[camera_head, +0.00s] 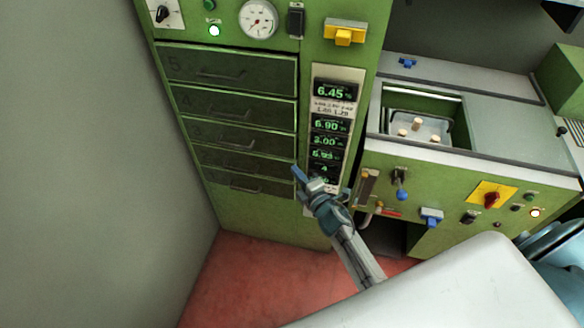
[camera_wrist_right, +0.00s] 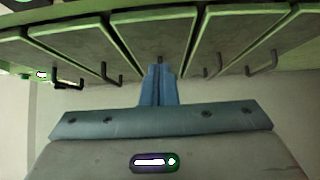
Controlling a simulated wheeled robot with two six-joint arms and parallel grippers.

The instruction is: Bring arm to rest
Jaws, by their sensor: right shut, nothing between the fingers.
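My right gripper (camera_head: 297,172) is raised in front of the green cabinet, near the right edge of its lower drawers and beside the display strip. Its blue fingers are together with nothing between them. In the right wrist view the shut fingers (camera_wrist_right: 159,75) point toward the drawer fronts and their handles. I cannot tell whether they touch the cabinet. My left gripper is not in view. Several small cork stoppers (camera_head: 417,123) stand in a metal tray (camera_head: 446,127) in the opening of the machine at the right, well apart from my right gripper.
The green cabinet (camera_head: 250,220) has shut numbered drawers (camera_head: 226,72) and a lit display panel (camera_head: 334,107). The machine at the right carries a blue-knobbed lever (camera_head: 402,194) and a red knob on a yellow plate (camera_head: 491,196). A grey wall (camera_head: 80,160) stands left. Red floor (camera_head: 255,280) lies clear below.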

